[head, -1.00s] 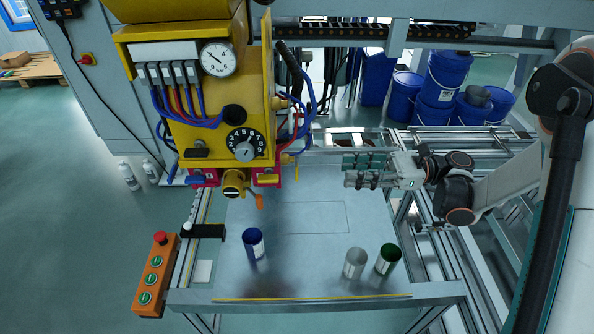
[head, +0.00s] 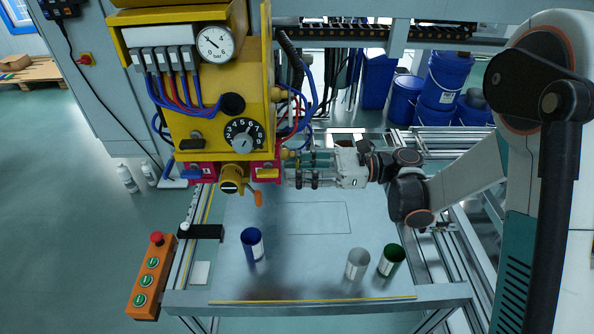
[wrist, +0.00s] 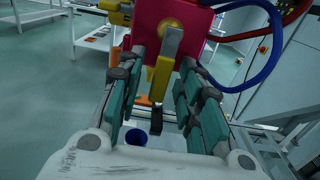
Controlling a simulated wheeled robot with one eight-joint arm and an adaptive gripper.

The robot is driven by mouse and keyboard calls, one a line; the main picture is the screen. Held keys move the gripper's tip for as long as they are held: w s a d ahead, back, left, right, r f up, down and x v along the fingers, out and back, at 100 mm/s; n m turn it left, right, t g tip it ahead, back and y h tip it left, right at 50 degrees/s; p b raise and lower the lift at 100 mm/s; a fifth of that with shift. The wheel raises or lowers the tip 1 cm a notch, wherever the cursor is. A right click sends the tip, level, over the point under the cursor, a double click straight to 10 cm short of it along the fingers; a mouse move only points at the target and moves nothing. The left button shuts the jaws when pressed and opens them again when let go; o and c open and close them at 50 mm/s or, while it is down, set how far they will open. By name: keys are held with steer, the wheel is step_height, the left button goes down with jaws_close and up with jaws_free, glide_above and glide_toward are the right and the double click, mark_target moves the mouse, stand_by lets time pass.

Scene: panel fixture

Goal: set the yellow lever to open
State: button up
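The yellow lever (head: 267,173) sits on a red-pink block at the lower right of the yellow panel box. In the wrist view the lever (wrist: 160,78) hangs from a grey metal piece on the red block (wrist: 190,18). My gripper (head: 293,178) is just right of the block in the head view. In the wrist view my gripper (wrist: 161,68) is open, with green-padded fingers on either side of the lever and gaps showing between. I cannot tell how far the fingertips reach past it. Any open or closed marking is not readable.
A blue lever (head: 191,174), a yellow round valve with an orange handle (head: 232,182) and a numbered dial (head: 243,138) are nearby. Blue hoses (head: 310,90) hang right of the panel. A blue cup (head: 253,243), a grey cup (head: 358,263) and a green cup (head: 391,260) stand on the table below.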

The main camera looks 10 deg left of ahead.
steer(key=shift+a, duration=0.1)
jaws_close()
steer(key=shift+s+m, duration=0.15)
steer(key=shift+m, duration=0.25)
steer(key=s+d+r+m, duration=0.1)
steer(key=s+r+m, duration=0.3)
steer(key=m, duration=1.3)
steer(key=shift+r+b, duration=0.2)
steer(key=shift+b, duration=0.1)
stand_by(0.4)
jaws_free()
